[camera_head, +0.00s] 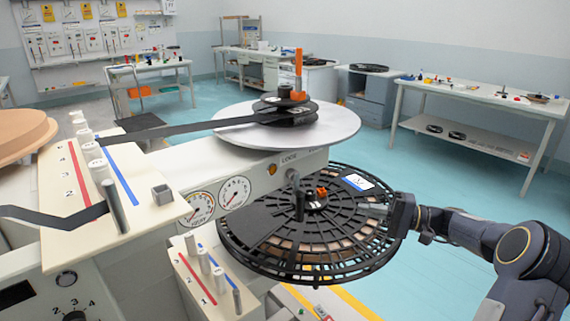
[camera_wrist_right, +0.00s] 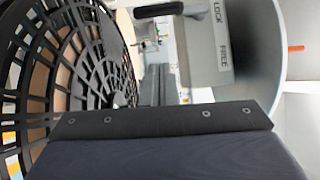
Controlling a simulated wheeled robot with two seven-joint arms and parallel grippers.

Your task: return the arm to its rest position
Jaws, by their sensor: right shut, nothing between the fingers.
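My right arm (camera_head: 480,235) reaches in from the right in the head view. Its gripper (camera_head: 368,209) is shut and empty, its fingers pointing left at the right side of a large black spoked reel (camera_head: 262,240). The fingertips overlap the reel's rim in the picture; I cannot tell whether they touch it. In the right wrist view the shut fingers (camera_wrist_right: 155,85) show beyond the dark gripper body, with the spoked reel (camera_wrist_right: 45,75) close on the left. My left gripper is not in view.
Above the reel is a pale round platter (camera_head: 335,125) with a smaller black reel and dark tape. A machine panel with two gauges (camera_head: 234,191) stands left of the reel. Blue floor is open behind my arm, before a white table (camera_head: 480,95).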

